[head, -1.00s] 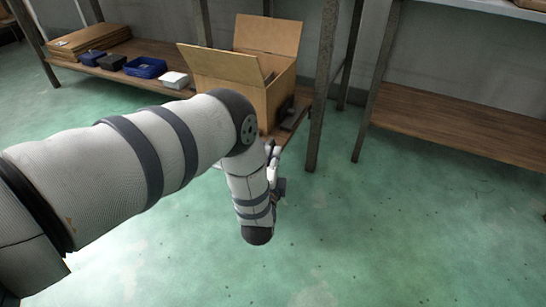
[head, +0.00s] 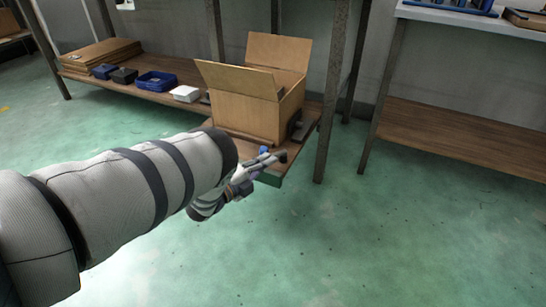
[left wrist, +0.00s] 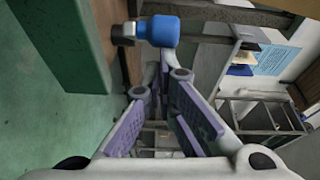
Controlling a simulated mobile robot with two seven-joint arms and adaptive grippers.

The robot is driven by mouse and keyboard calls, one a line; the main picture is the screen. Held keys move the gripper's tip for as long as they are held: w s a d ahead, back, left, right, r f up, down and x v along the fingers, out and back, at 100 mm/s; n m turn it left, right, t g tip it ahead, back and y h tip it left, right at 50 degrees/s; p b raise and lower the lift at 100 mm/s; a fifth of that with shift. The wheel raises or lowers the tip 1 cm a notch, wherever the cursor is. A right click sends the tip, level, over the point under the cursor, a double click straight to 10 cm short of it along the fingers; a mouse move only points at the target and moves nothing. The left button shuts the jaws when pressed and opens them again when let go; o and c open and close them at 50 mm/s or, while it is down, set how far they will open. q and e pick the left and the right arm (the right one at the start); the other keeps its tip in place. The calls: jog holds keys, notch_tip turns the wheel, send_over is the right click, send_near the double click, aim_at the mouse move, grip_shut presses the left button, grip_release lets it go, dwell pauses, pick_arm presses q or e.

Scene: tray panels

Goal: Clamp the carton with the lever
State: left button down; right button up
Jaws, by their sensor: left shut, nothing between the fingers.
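The open carton (head: 246,113) stands upright with flaps up on the wooden lower shelf. A dark clamp block (head: 300,131) is beside its right side; I cannot tell if they touch. The lever's blue grip (head: 263,150) shows at the shelf's front edge. In the left wrist view the blue grip (left wrist: 164,31) sits on a metal piece close to the wooden edge, just beyond my fingers. My left gripper (head: 278,157) is shut and empty, close to the lever. Its purple-padded fingers (left wrist: 164,68) show in the wrist view; contact with the grip is unclear. My right gripper is out of view.
Blue and dark bins (head: 157,81), a white box (head: 185,93) and flat cardboard (head: 101,54) lie left of the carton. A metal post (head: 332,110) stands at its right. The green floor (head: 370,240) in front is clear.

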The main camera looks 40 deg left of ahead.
pick_arm(q)
jog(key=shift+m+h, duration=0.3)
jog(key=shift+h, duration=0.3)
jog(key=shift+w+a+b, duration=0.2)
jog(key=shift+a+b, duration=0.15)
jog(key=shift+a, duration=0.95)
jog(key=shift+w+a+b, duration=0.15)
jog(key=shift+a+b, duration=0.15)
jog(key=shift+a, duration=0.95)
